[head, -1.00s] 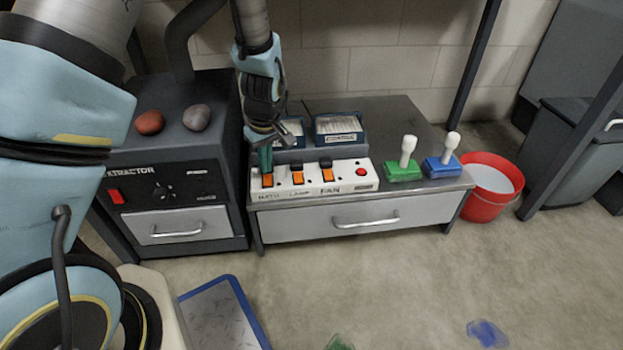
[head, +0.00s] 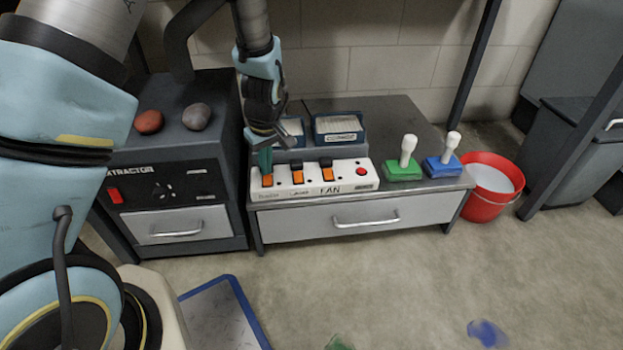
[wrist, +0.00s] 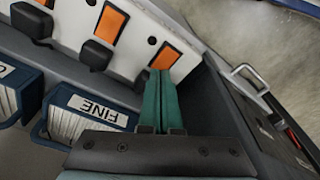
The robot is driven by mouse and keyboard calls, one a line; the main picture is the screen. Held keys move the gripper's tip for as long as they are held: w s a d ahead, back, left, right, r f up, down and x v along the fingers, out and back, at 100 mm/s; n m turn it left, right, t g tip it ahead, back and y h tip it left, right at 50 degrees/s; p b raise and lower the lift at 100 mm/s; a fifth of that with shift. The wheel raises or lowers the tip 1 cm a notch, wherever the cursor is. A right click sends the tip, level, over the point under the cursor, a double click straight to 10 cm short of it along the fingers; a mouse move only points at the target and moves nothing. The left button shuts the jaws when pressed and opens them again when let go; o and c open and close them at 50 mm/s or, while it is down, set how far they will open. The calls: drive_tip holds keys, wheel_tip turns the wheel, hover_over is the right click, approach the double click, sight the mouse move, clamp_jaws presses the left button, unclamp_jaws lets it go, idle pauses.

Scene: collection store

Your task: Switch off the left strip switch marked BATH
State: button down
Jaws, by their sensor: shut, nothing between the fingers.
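The white switch strip (head: 345,184) stands along the front of the low metal cabinet. It carries three orange switches and a red round lamp (head: 361,171). The left switch (head: 267,181) is above a small label too blurred to read in the head view. My gripper (head: 266,170) is shut and empty, pointing down at this switch. In the wrist view the green fingertips (wrist: 161,78) lie together at the edge of the orange rocker (wrist: 165,56), touching or very close; I cannot tell which. The fingers hide part of the switch. The middle switch (head: 298,178) and the right switch marked FAN (head: 328,175) are uncovered.
Card boxes (head: 338,129) stand behind the strip. Green (head: 403,173) and blue (head: 442,168) blocks with white knobs stand to its right, then a red bucket (head: 487,190). The extractor unit (head: 170,185) stands close on the left, with two stones on top.

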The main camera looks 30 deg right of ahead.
drive_tip(key=shift+f, duration=0.5)
wheel_tip(320, 180, up, 7)
drive_tip(key=p, duration=0.6)
drive_tip(key=shift+r+p, duration=0.1)
drive_tip(key=shift+p, duration=0.2)
idle(0.6)
